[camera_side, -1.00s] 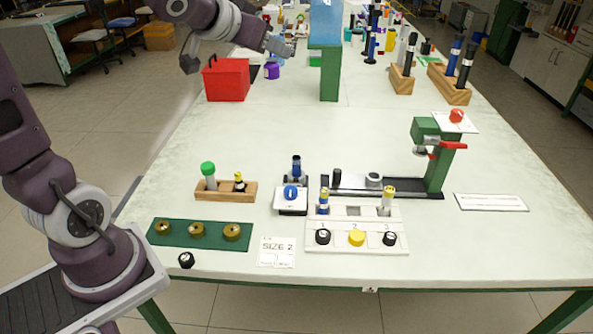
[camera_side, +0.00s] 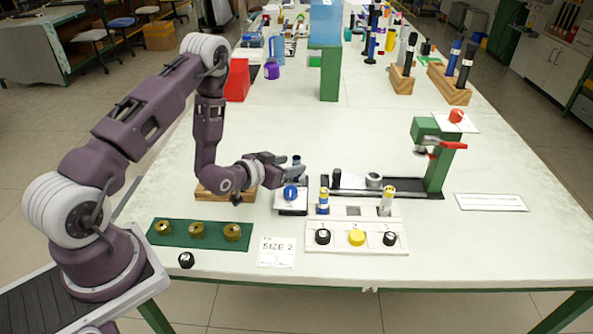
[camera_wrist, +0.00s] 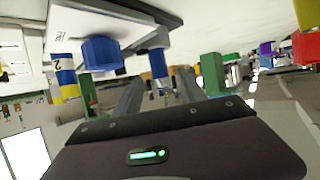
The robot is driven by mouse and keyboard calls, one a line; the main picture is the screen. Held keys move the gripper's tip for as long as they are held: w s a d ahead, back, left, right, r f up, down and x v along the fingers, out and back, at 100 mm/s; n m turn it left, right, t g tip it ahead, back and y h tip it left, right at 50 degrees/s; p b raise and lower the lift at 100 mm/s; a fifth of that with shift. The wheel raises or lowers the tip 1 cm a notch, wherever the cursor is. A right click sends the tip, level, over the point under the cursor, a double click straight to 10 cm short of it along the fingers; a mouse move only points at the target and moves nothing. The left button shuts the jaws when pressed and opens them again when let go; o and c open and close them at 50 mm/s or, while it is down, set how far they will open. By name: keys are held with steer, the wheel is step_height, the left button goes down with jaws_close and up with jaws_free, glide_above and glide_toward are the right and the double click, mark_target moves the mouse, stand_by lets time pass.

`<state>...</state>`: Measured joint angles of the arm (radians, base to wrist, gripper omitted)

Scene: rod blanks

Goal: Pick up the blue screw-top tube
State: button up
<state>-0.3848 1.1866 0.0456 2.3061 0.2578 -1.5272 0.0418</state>
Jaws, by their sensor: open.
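The blue screw-top tube (camera_side: 297,161) stands upright at the back of a small grey-and-white stand with a blue knob (camera_side: 291,193). In the wrist view the tube (camera_wrist: 158,64) shows ahead, between the lines of my two grey fingers, with the blue knob (camera_wrist: 102,53) to its left. My gripper (camera_side: 292,166) reaches in level from the left, its fingertips right by the tube and partly covering it in the side view. My gripper (camera_wrist: 158,92) is open. I cannot tell whether a finger touches the tube.
A white rack (camera_side: 353,244) with banded tubes and knobs stands right of the stand. A green strip (camera_side: 178,239) with brass rings is in front. A green press (camera_side: 437,160) stands at the right.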

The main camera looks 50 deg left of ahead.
steer(key=x, duration=0.6)
steer(key=shift+w+a+r, duration=0.15)
steer(key=shift+w, duration=0.3)
jaws_close()
